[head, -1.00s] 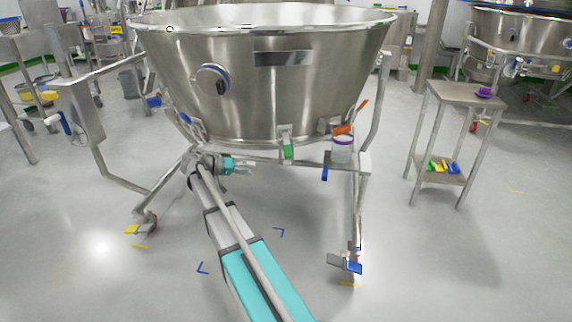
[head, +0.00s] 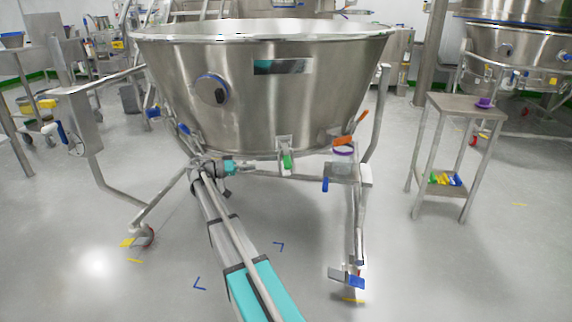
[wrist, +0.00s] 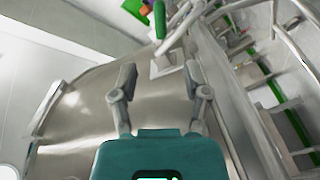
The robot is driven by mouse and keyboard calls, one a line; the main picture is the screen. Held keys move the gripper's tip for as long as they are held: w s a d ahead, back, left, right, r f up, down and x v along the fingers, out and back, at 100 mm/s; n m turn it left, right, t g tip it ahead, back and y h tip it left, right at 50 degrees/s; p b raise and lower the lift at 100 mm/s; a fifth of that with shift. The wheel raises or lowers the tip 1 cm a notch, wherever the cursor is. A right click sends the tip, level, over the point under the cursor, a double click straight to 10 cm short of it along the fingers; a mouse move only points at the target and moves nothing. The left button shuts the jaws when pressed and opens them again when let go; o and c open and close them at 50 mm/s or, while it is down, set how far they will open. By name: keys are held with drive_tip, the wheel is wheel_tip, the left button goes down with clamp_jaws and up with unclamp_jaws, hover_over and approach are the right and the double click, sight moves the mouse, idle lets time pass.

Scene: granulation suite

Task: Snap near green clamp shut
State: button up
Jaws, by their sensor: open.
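The near green clamp (head: 287,161) is on the lower rim of the large steel bowl (head: 250,110), at the front. Its green handle hangs down from a metal plate. My gripper (head: 248,168) is under the bowl to the left of the clamp, apart from it. In the wrist view my gripper (wrist: 159,82) is open and empty. Beyond its fingers are a metal bracket (wrist: 162,66) and an upright green handle (wrist: 160,20). I cannot tell which belongs to the near clamp.
A blue handle (head: 325,184) hangs below. Frame legs stand on both sides. A steel side table (head: 460,105) stands at right. The floor between is clear.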

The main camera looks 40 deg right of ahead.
sight(288, 162)
drive_tip(key=x, duration=1.3)
drive_tip(key=shift+s+d, duration=0.1)
drive_tip(key=shift+d, duration=0.05)
